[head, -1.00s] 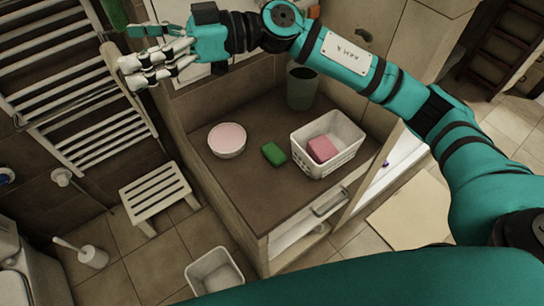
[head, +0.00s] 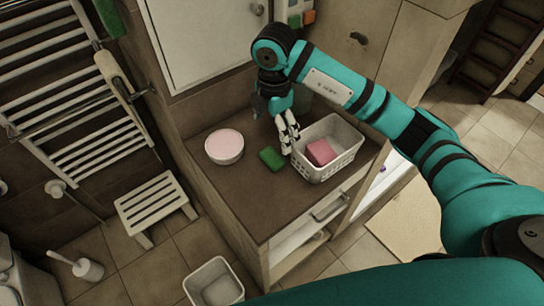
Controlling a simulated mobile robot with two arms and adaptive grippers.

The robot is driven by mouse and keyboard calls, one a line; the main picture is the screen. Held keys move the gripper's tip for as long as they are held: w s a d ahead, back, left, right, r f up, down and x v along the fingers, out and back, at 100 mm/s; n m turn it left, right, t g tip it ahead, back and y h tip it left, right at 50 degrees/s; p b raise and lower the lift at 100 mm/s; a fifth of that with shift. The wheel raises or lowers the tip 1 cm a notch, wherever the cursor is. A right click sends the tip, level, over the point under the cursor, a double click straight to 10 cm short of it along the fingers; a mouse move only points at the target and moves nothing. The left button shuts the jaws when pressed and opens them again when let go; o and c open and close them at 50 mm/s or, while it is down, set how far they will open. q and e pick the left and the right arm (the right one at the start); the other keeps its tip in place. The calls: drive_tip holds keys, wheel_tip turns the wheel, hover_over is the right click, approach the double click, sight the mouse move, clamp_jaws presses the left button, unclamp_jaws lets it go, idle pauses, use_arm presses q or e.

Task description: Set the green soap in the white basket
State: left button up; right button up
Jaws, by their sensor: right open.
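The green soap (head: 271,158) lies on the brown counter top (head: 255,205), just left of the white basket. The white basket (head: 331,167) stands upright on the counter and holds a pink block (head: 321,152). My right gripper (head: 287,146) is open and points down between the green soap and the basket, close to the basket's left side. Its fingertips are near the soap's right end, and I cannot tell whether they touch it. My left gripper is not in view.
A white bowl with a pink inside (head: 225,146) stands left of the soap. A dark cup (head: 302,95) behind is mostly hidden by my arm. A white slatted stool (head: 153,205) and a white bin (head: 214,284) stand on the floor. The front of the counter is clear.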

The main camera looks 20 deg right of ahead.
drive_tip(key=p, duration=0.1)
hover_over(272, 156)
wheel_tip(272, 156, down, 5)
drive_tip(key=shift+s+d+f, duration=0.15)
drive_tip(key=shift+f, duration=0.05)
wheel_tip(272, 156, down, 5)
drive_tip(key=shift+r+p, duration=0.15)
drive_tip(key=shift+p, duration=0.85)
drive_tip(key=shift+w+f, duration=0.2)
drive_tip(key=shift+f, duration=0.25)
